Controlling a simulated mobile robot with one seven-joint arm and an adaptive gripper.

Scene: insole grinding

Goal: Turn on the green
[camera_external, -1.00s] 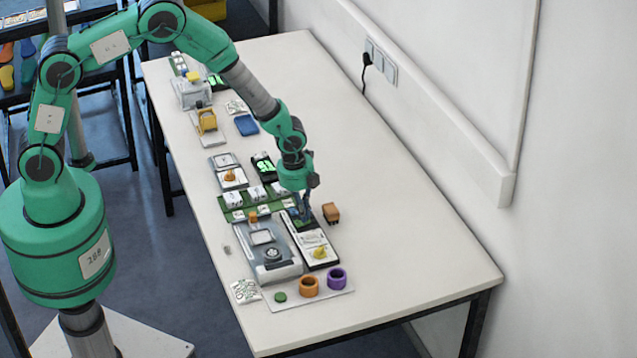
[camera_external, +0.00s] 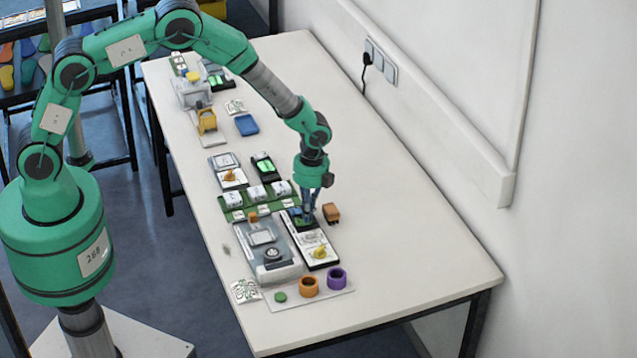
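My gripper (camera_external: 309,217) points down at the far end of a long black and white panel (camera_external: 322,252) with a yellow knob (camera_external: 320,252). The fingers are at or just above a small dark part with blue and green on it, which they partly hide. I cannot tell if they touch it, or if the fingers are open or shut. A black device with a bright green face (camera_external: 266,167) lies further back on the table. A green round piece (camera_external: 280,297) lies at the near end.
A grey machine (camera_external: 268,250) stands left of the panel. A brown block (camera_external: 331,212) sits right of my gripper. Orange (camera_external: 309,286) and purple (camera_external: 337,278) rings stand in front. A green strip with white cups (camera_external: 258,194) lies behind. The table's right side is clear.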

